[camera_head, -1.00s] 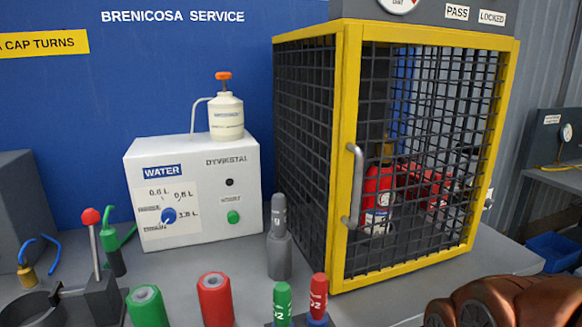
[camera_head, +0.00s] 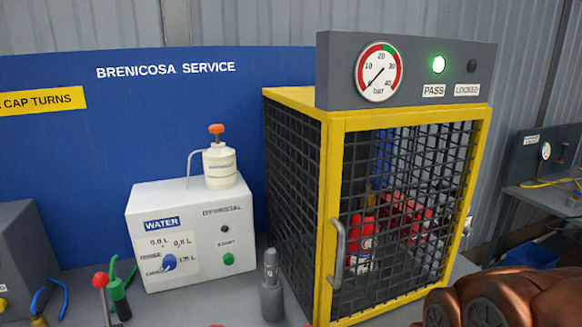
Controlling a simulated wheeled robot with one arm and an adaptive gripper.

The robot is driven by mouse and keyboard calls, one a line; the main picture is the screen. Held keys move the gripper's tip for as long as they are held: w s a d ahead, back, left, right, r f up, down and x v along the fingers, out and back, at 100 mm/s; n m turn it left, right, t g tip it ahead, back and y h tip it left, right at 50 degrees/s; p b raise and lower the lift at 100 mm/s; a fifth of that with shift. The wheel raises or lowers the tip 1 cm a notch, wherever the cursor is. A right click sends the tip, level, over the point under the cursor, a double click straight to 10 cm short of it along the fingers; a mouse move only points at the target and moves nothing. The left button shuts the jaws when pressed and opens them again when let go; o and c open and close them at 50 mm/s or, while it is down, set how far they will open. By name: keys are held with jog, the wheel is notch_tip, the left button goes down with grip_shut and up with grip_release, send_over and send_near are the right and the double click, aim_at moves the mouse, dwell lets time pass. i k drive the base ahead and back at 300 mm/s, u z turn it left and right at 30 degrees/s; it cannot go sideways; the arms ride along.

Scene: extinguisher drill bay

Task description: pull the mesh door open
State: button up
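The mesh door (camera_head: 405,215) is the black-mesh front of a yellow-framed cage, at right of centre. It looks shut, flush with the frame. Its grey bar handle (camera_head: 339,254) stands upright on the door's left side, with nothing touching it. Behind the mesh, a red extinguisher (camera_head: 362,245) and other red parts show partly. Above the door, a PASS lamp (camera_head: 439,65) glows green and the LOCKED lamp (camera_head: 471,66) is dark. My copper-coloured arm (camera_head: 515,300) fills the lower right corner, in front of the cage's lower right. My gripper is out of the picture.
A white water unit (camera_head: 190,235) with a pump bottle (camera_head: 219,165) on top stands left of the cage. A grey cylinder (camera_head: 271,285) stands near the cage's front left. A round gauge (camera_head: 379,72) sits on the top panel. A side bench (camera_head: 545,200) is at far right.

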aim_at(337, 125)
jog(key=z, duration=1.6)
jog(key=k, duration=0.95)
jog(key=u, duration=1.8)
jog(key=i, duration=0.5)
